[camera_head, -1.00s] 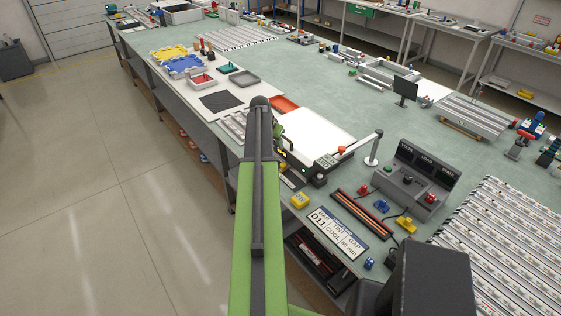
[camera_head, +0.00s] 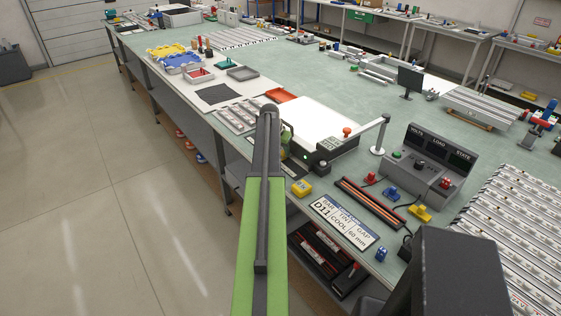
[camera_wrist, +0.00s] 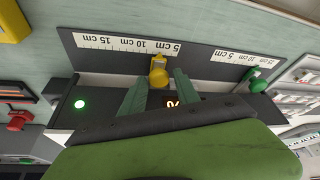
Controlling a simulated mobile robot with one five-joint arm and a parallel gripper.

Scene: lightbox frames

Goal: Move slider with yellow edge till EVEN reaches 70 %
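The yellow slider knob (camera_wrist: 158,72) shows in the wrist view, upper middle, at a dark strip with white centimetre scales (camera_wrist: 128,45). My gripper (camera_wrist: 160,80) is open, with one green finger on each side of the knob. I cannot tell whether either finger touches it. A green slider knob (camera_wrist: 257,77) is further right, outside the fingers. A lit display (camera_wrist: 172,102) shows partly between the fingers; only part of its characters is readable, and the EVEN value is hidden. In the head view the lightbox (camera_head: 312,117) has a bright white top, and my arm hides part of its near side.
A green light (camera_wrist: 79,104) glows left of the gripper. Open floor is at left.

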